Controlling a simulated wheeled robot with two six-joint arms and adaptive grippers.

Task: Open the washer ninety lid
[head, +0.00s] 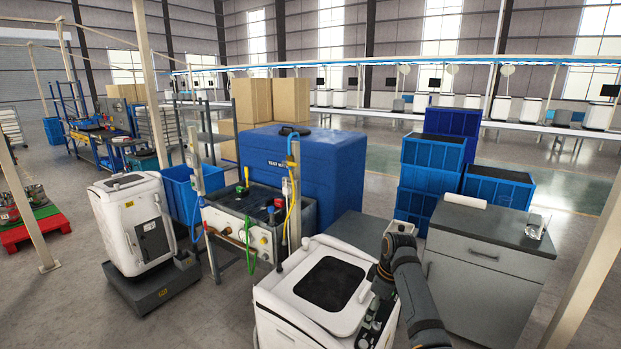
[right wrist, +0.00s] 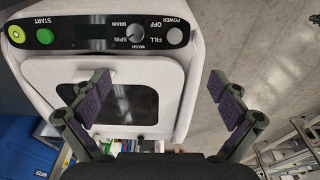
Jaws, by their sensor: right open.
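A white washer (head: 318,315) stands at the front centre of the head view. Its lid, with a dark window (head: 331,283), looks shut. In the right wrist view the lid's window (right wrist: 120,103) lies below a black control panel (right wrist: 95,37) with a knob and green buttons. My right gripper (right wrist: 147,92) is open and empty; its fingers show over the lid area and to the right of the washer. In the head view my right arm reaches over the washer's right side. My left gripper is not in view. A number on this washer cannot be read.
A second white machine (head: 133,222) stands on a dark base at the left. A test bench (head: 262,222) with hoses stands behind the front washer. A grey cabinet (head: 480,275) is close on the right. Blue crates (head: 430,165) stand behind it.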

